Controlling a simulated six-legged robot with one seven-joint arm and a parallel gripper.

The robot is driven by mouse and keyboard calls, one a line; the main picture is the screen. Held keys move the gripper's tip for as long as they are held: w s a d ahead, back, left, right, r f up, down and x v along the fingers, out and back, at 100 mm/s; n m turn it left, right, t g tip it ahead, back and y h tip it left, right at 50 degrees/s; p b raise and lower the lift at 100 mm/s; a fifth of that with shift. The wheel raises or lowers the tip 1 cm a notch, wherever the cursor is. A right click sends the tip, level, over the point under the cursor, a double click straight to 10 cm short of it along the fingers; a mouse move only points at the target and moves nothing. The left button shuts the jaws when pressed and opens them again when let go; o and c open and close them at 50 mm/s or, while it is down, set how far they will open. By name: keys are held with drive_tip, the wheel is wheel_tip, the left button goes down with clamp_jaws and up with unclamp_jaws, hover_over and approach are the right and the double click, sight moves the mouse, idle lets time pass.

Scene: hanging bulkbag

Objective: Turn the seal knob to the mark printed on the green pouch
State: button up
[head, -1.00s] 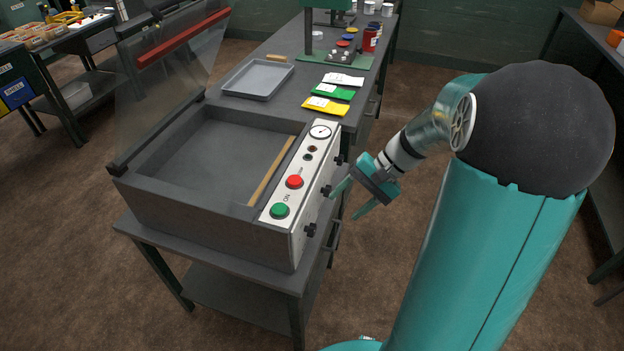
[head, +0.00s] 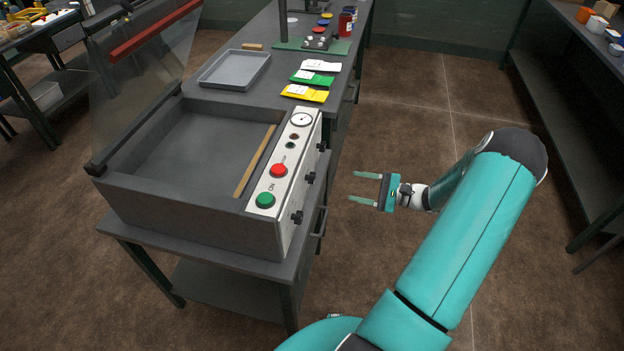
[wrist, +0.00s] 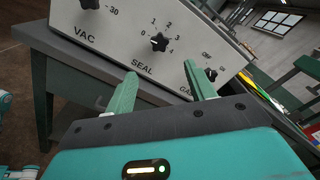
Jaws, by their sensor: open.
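The seal knob is the middle black knob (head: 310,178) on the side panel of the sealing machine (head: 150,215). In the wrist view the seal knob (wrist: 158,41) sits above the word SEAL inside a scale from 0 to 4; I cannot tell surely where it points. The green pouch (head: 313,78) lies on the bench between a white and a yellow pouch; its printed mark is too small to read. My gripper (head: 352,186) is open and empty, to the right of the panel and apart from it. In the wrist view its fingertips (wrist: 160,70) straddle the space below the seal knob.
The VAC knob (head: 297,217) and the gas knob (head: 321,146) flank the seal knob. Red (head: 278,170) and green (head: 265,200) buttons and a gauge (head: 302,119) are on top. A grey tray (head: 235,69) stands behind. Floor right of the machine is clear.

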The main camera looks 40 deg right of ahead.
sight(312, 178)
drive_tip(key=x, duration=1.2)
drive_tip(key=shift+w+a, duration=0.2)
drive_tip(key=c, duration=1)
